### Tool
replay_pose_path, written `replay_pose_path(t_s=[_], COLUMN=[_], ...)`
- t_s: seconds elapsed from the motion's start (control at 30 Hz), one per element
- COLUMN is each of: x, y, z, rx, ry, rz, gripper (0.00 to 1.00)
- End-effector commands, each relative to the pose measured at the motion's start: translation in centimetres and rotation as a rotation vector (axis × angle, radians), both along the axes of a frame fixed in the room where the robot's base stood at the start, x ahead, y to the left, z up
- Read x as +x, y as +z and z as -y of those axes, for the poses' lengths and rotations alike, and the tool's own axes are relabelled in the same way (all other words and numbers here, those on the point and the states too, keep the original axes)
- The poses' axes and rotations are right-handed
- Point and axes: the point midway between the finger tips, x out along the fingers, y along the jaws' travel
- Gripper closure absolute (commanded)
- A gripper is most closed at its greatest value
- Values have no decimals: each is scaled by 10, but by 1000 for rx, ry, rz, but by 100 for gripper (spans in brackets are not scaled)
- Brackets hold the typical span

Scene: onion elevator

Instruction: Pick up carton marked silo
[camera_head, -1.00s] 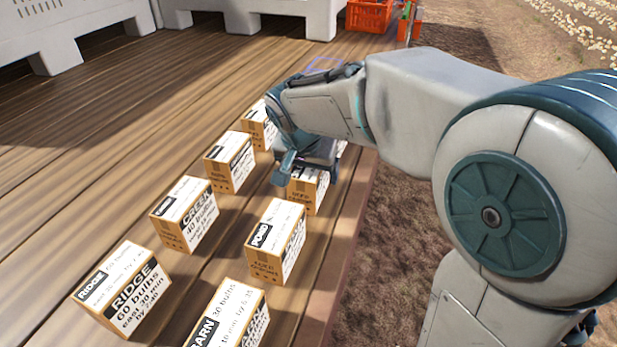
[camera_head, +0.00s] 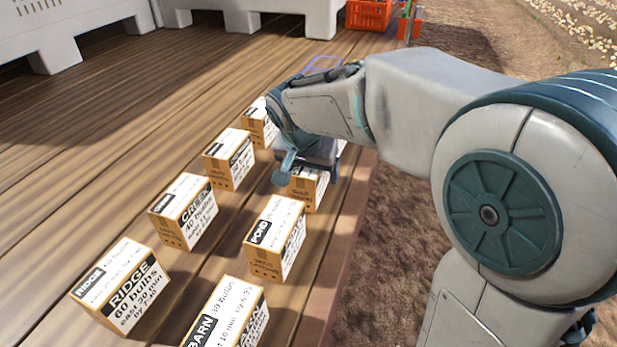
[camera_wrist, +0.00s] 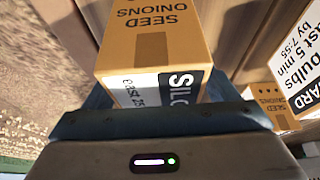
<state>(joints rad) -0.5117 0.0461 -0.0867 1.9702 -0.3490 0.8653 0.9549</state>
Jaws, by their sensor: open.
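The silo carton (camera_wrist: 155,60) is a tan box with a white label and a black band reading "SILO". In the wrist view its "SEED ONIONS" side also shows. My gripper (camera_wrist: 155,100) is open, with its blue fingers reaching along either side of the carton; contact cannot be made out. In the head view my gripper (camera_head: 305,165) is low over a carton (camera_head: 308,190) near the deck's right edge. My gripper covers most of that carton's top, so its name cannot be read there.
Cartons marked ridge (camera_head: 125,285), creek (camera_head: 185,210), pond (camera_head: 275,237) and barn (camera_head: 228,315) stand on the wooden deck (camera_head: 120,150). In the wrist view a carton ending in "ARD" (camera_wrist: 300,65) stands right of the silo carton. Pale bins (camera_head: 60,35) and an orange crate (camera_head: 368,14) are behind.

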Motion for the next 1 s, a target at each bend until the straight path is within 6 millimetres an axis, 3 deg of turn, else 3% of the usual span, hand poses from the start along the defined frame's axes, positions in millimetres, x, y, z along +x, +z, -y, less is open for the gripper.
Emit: replay_pose_path(t_s=[0.2, 0.43, 0.77, 1.0], x=[0, 0, 0, 1], y=[0, 0, 3, 17], z=[0, 0, 0, -1], rx=[0, 0, 1, 3], ry=[0, 0, 0, 0], rz=[0, 0, 1, 6], gripper=[20, 83, 83, 83])
